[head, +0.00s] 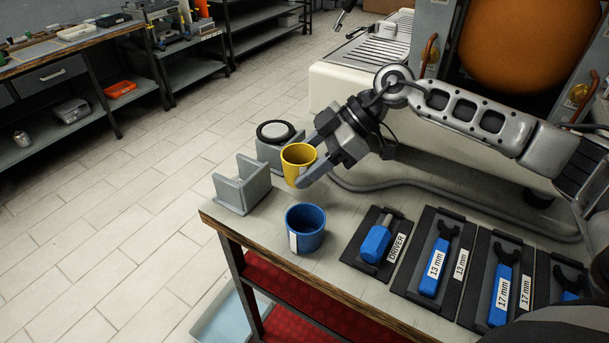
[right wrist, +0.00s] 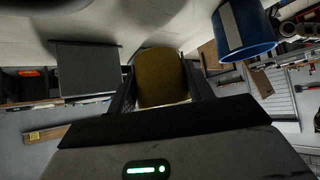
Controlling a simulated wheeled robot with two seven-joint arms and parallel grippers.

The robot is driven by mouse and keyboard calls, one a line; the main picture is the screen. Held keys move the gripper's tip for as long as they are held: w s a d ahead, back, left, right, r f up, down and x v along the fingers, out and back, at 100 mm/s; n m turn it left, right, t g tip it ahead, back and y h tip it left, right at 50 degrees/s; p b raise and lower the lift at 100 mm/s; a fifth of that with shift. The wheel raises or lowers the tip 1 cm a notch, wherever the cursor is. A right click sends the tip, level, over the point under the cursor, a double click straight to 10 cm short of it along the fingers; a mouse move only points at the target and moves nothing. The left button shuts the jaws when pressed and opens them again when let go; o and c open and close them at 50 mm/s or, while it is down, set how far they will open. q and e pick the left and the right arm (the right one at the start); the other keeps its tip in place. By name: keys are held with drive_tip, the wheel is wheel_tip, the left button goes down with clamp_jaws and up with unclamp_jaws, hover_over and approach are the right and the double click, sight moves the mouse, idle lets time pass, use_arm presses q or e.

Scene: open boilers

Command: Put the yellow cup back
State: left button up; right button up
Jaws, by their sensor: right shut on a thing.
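The yellow cup (head: 298,165) is held upright near the back left part of the workbench, mouth up. My right gripper (head: 307,162) is shut on it from the right, one finger on each side. In the right wrist view the yellow cup (right wrist: 162,77) sits between the two fingers. An empty grey angled holder (head: 242,186) stands to the left of the cup at the bench's left edge. Whether the cup's base touches the bench is hard to tell. My left gripper is not in view.
A blue cup (head: 305,230) stands close in front of the yellow cup. A grey holder with a round black-rimmed item (head: 276,132) is just behind. A driver (head: 377,241) and several wrenches (head: 437,262) lie in black trays to the right. A grey hose runs behind them.

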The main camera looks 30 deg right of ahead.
drive_tip(key=shift+f, duration=1.85)
drive_tip(key=o, duration=1.1)
drive_tip(key=shift+f, duration=0.1)
drive_tip(key=shift+c, duration=0.2)
drive_tip(key=shift+b+v, duration=0.45)
drive_tip(key=shift+v, duration=3.4)
